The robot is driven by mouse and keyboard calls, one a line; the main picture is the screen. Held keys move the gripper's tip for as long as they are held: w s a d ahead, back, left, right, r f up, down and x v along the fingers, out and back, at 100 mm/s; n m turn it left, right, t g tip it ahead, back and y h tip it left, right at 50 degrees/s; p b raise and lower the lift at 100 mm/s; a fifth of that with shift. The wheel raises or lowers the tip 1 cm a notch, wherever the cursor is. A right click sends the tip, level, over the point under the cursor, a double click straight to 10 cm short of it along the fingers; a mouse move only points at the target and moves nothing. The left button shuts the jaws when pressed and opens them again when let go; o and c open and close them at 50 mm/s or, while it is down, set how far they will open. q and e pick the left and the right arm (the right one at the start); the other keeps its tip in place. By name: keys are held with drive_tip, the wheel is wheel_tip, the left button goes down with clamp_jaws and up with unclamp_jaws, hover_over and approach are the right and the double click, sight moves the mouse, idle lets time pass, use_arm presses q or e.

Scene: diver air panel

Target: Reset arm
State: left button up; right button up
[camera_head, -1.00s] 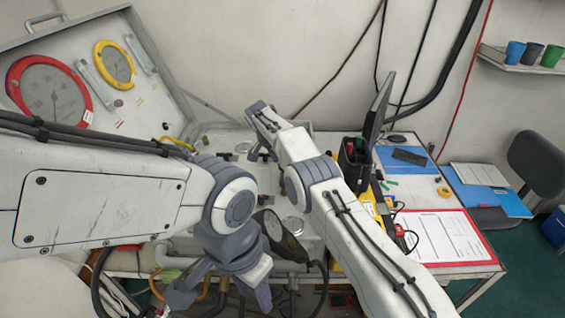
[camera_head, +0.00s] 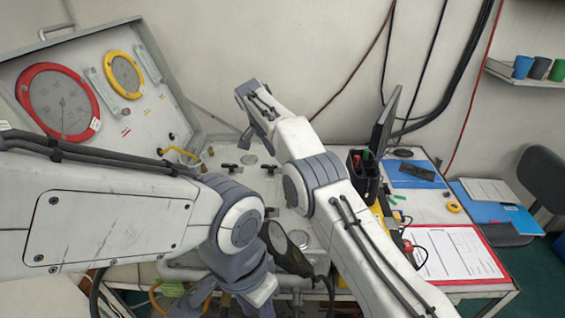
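The diver air panel stands behind my arms. Its raised lid carries a red-rimmed gauge (camera_head: 60,102) and a yellow-rimmed gauge (camera_head: 126,74). Its flat lower part, with several small black valve handles (camera_head: 228,167), is partly hidden by both arms. My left gripper (camera_head: 228,300) points down at the bottom edge, in front of the panel, with its fingers spread and nothing seen between them. My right gripper (camera_head: 246,135) is over the back of the panel, above the valve handles. Its arm hides most of it, so its opening cannot be told.
A dark oblong object (camera_head: 288,250) lies close to my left wrist, with hoses below. To the right, the table holds a black caddy (camera_head: 364,172), a monitor (camera_head: 385,122), a red-edged clipboard (camera_head: 455,253) and blue folders (camera_head: 412,172). A chair (camera_head: 543,178) stands beyond.

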drive_tip(key=shift+r, duration=0.1)
drive_tip(key=s+d+r+n+y, duration=0.15)
drive_tip(key=s+d+n, duration=0.5)
drive_tip(key=d, duration=0.65)
drive_tip(key=s+d+f+n+y, duration=0.1)
drive_tip(key=s+d+f, duration=0.15)
drive_tip(key=s, duration=0.65)
drive_tip(key=s+d+f+n, duration=0.1)
drive_tip(key=s+d, duration=0.3)
drive_tip(key=s, duration=0.5)
drive_tip(key=s+d+f+n+y, duration=0.1)
drive_tip(key=s+d+f, duration=0.15)
drive_tip(key=s, duration=0.55)
drive_tip(key=s+a+r+n+g+b, duration=0.1)
drive_tip(key=s+a+n+g+b, duration=0.2)
drive_tip(key=s+a, duration=1)
drive_tip(key=n+b, duration=0.2)
drive_tip(key=n, duration=0.2)
drive_tip(key=shift+s+a+r+y, duration=0.3)
drive_tip(key=shift+s+a+y, duration=0.05)
drive_tip(key=shift+s+a, duration=0.05)
